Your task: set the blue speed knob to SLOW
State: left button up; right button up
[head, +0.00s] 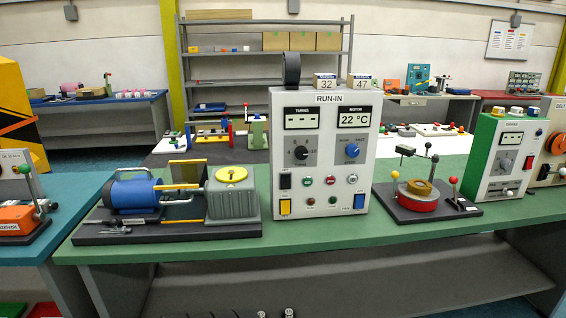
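The blue speed knob (352,150) is on the right half of the front of the white RUN-IN panel (320,98), below the 22 °C display. A label that looks like FAST is at its upper right. The label at its upper left is too small to read surely. I cannot tell surely which way the knob's pointer is turned. Nothing stands in front of the knob. Neither of my grippers can be made out in the head view.
A black selector knob (301,152) is left of the blue knob, with small buttons and switches below. A motor and gearbox rig (232,195) stands left of the panel. A red turntable device (417,198) stands right. The green bench (330,232) is bare along its front.

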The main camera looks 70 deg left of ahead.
aim_at(352, 150)
jog(key=u, duration=1.9)
